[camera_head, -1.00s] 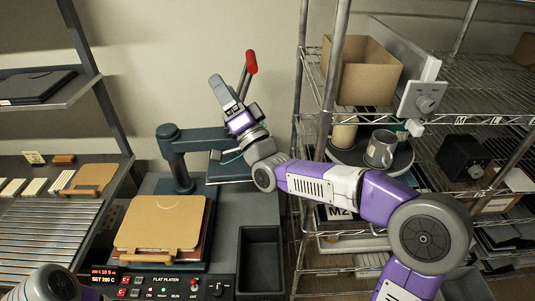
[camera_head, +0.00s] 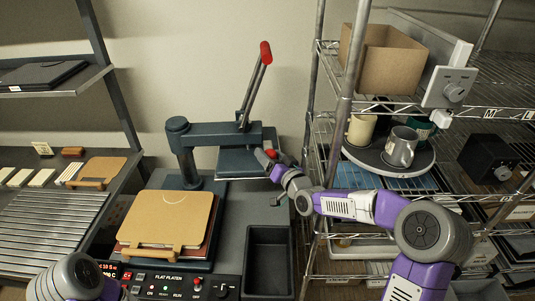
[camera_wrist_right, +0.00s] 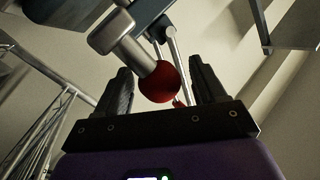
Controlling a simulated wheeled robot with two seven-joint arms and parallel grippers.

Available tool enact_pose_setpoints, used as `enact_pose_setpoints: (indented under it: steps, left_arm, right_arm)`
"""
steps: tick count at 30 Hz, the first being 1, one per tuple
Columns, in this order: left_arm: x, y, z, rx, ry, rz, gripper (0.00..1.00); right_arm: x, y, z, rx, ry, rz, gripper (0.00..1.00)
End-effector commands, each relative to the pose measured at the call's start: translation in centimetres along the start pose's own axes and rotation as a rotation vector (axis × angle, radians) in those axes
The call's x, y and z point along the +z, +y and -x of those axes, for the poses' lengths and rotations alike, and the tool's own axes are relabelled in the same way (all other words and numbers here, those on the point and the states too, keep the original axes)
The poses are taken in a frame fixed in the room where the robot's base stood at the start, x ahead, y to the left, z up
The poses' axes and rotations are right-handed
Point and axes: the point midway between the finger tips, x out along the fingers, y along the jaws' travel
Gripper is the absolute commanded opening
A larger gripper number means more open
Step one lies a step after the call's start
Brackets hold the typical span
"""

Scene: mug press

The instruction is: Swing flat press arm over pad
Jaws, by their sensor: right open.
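The flat press arm (camera_head: 225,131) reaches right from its post (camera_head: 186,160), with its flat plate (camera_head: 240,163) off to the right of the pad. A long lever with a red grip (camera_head: 265,53) rises from it. The pad (camera_head: 165,218), topped by a tan board with a wooden handle, lies uncovered at front left. My right gripper (camera_head: 273,163) is at the right end of the press head. In the right wrist view a red ball knob (camera_wrist_right: 159,83) on a metal rod sits between its open fingers (camera_wrist_right: 160,68). Contact is unclear. My left gripper is outside the views.
A control panel (camera_head: 180,287) and an empty dark bin (camera_head: 268,262) are at the front. A wire rack on the right holds mugs (camera_head: 401,147) on a round tray (camera_head: 375,163) and a cardboard box (camera_head: 383,58). A shelf with boards (camera_head: 97,172) stands on the left.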

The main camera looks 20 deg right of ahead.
Motion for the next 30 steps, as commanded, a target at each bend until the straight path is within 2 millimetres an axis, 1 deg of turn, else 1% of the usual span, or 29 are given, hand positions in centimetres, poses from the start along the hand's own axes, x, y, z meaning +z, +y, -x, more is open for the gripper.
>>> enact_pose_setpoints:
  steps: [1, 3, 6, 15, 16, 27, 29, 30]
  left_arm:
    - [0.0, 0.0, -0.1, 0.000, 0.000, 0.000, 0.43]
    - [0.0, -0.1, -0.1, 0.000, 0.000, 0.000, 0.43]
    - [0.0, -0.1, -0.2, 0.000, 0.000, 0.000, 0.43]
    - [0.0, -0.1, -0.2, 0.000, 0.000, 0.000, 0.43]
    - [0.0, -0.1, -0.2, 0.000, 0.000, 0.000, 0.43]
    - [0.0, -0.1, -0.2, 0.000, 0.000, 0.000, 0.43]
    - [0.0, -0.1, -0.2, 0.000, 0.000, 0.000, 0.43]
    - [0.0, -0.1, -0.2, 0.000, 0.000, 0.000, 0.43]
  right_arm:
    - [0.1, 0.0, -0.6, -0.001, 0.000, -0.001, 0.70]
    - [0.0, 0.0, -1.3, 0.000, 0.001, -0.002, 0.70]
    - [0.0, 0.0, -1.9, 0.000, 0.001, -0.002, 0.70]
    - [-0.1, 0.0, -2.1, 0.001, 0.000, -0.001, 0.70]
    - [0.0, 0.0, -2.1, 0.001, 0.000, -0.001, 0.68]
    - [0.0, 0.0, -2.1, 0.000, 0.001, -0.001, 0.12]
    - [-0.1, 0.0, -2.1, 0.000, 0.001, -0.001, 0.02]
    - [0.0, 0.0, -2.1, 0.000, 0.001, -0.001, 0.00]
